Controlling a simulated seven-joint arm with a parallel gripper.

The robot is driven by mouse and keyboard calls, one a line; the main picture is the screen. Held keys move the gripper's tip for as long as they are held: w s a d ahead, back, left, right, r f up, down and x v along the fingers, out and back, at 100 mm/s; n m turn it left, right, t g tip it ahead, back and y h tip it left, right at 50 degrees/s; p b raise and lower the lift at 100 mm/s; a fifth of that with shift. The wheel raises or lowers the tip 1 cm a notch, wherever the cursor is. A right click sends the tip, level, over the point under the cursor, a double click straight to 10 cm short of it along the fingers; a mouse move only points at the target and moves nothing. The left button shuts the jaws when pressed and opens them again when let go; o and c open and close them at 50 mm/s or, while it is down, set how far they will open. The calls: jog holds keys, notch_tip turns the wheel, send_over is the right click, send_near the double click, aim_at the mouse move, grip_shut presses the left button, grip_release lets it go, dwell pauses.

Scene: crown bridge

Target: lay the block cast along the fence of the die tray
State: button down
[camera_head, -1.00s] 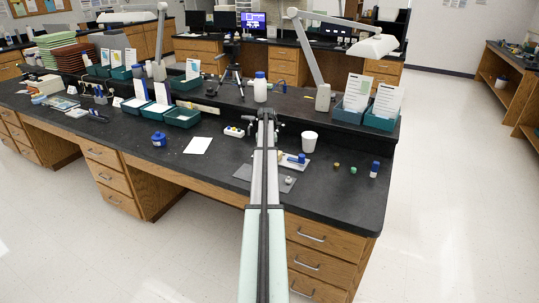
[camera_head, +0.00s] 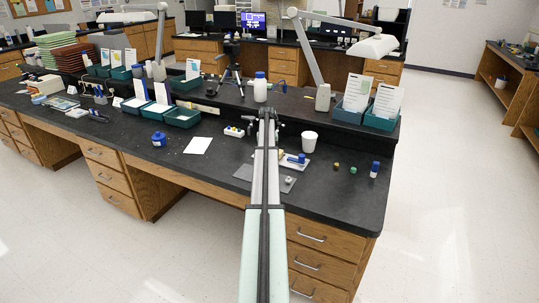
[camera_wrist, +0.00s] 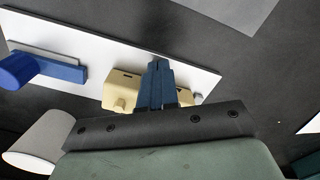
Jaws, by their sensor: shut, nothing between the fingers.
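A white tray (camera_wrist: 92,47), which I take for the die tray, crosses the wrist view; its right part shows beside my arm in the head view (camera_head: 301,166). A cream block (camera_wrist: 122,89), probably the block cast, sits at the tray's near edge, just left of my fingers. More cream material (camera_wrist: 186,97) shows to their right; I cannot tell whether it is a separate piece. My gripper (camera_wrist: 158,66) has its blue fingers together, empty, over the tray. A blue bar (camera_wrist: 62,69) lies on the tray's left part; I cannot tell whether it is the fence.
A blue cylinder (camera_wrist: 17,69) adjoins the blue bar. A white cup (camera_head: 309,142) stands beyond the tray, and small jars (camera_head: 374,169) stand to its right. A dark grey mat (camera_head: 243,172) lies near the bench's front edge. The bench left of my arm has free room.

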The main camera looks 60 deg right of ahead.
jog(key=shift+a, duration=0.45)
jog(key=shift+r, duration=0.15)
notch_tip(320, 180, up, 7)
dwell(0.7)
jog(key=shift+w, duration=0.1)
dwell(0.4)
